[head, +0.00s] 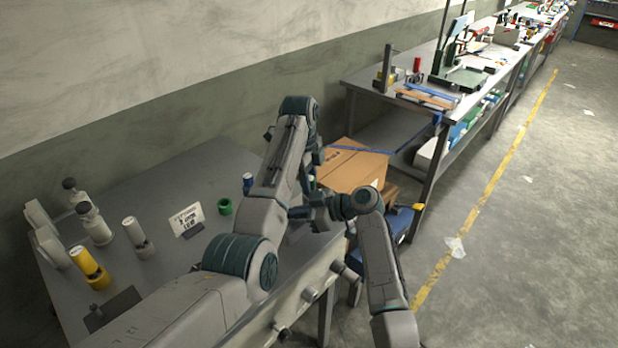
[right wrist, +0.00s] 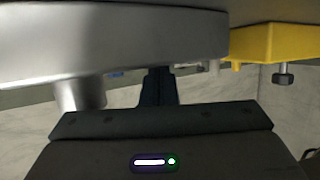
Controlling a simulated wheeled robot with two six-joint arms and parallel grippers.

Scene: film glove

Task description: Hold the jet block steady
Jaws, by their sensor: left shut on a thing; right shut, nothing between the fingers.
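My left gripper (head: 313,172) is at the end of the arm that comes in from the left, over the right end of the grey workbench. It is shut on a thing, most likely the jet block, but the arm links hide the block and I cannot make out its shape. My right gripper (right wrist: 158,87) is shut and empty in the right wrist view, close under a large pale grey body. In the head view the right arm's wrist is by the bench's right end, and its fingers cannot be made out.
The workbench (head: 150,185) carries grey-white bottles (head: 95,225), a yellow cylinder (head: 90,268), a green ring (head: 225,206), a small sign (head: 187,219) and a flat dark piece (head: 110,310). A cardboard box (head: 352,167) stands beyond the arms.

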